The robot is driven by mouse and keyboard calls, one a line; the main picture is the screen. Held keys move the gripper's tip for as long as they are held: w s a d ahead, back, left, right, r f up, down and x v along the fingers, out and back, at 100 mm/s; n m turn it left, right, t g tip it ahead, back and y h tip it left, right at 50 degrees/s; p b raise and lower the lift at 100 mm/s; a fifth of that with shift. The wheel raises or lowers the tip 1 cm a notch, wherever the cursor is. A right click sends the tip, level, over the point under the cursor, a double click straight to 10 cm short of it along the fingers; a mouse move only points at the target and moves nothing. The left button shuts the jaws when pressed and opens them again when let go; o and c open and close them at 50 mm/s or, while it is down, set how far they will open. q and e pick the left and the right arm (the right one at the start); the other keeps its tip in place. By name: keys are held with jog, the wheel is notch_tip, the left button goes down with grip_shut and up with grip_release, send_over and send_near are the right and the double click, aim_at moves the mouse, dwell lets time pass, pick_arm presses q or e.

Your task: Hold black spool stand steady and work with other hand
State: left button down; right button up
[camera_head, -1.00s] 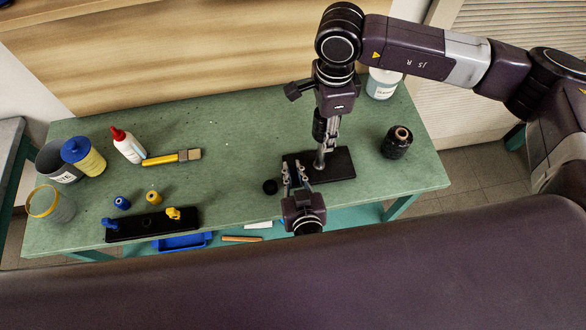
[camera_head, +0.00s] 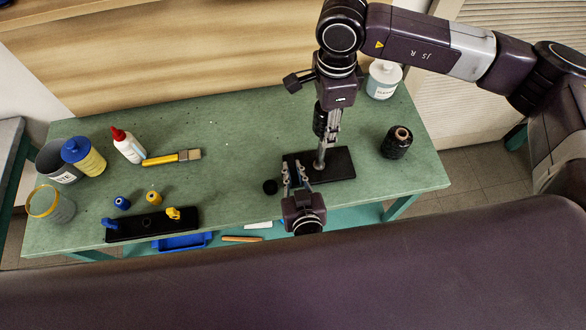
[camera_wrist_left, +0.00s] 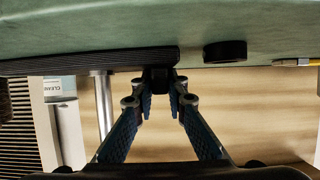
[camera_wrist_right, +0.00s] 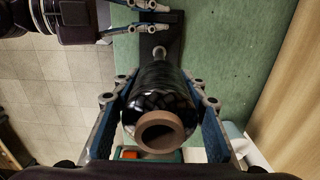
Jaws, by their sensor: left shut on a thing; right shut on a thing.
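The black spool stand (camera_head: 340,163) lies flat on the green table, its metal post (camera_head: 321,160) upright. My left gripper (camera_head: 296,177) is shut on the stand's near left edge; the left wrist view shows its fingertips (camera_wrist_left: 160,88) closed on a dark part of the base (camera_wrist_left: 90,62). My right gripper (camera_head: 328,130) is shut on a black spool (camera_head: 319,120) above the stand. In the right wrist view the spool (camera_wrist_right: 160,105) has a brown core end facing the camera, and the post's tip (camera_wrist_right: 159,52) shows beyond it. I cannot tell whether spool and post touch.
Another black spool (camera_head: 397,142) stands to the right. A small black disc (camera_head: 270,186) lies left of the stand. A black rack (camera_head: 150,225), small blue and yellow spools, a brush (camera_head: 172,157), bottles and containers occupy the left. The table's middle is clear.

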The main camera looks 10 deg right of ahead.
pick_arm(q)
jog(key=shift+s+a+f, duration=0.1)
jog(key=shift+f, duration=0.15)
pick_arm(e)
jog(key=shift+r, duration=2.7)
pick_arm(q)
jog(key=c, duration=2.2)
grip_release()
jog(key=shift+r, duration=0.1)
jog(key=shift+r, duration=0.8)
jog(key=o, duration=0.6)
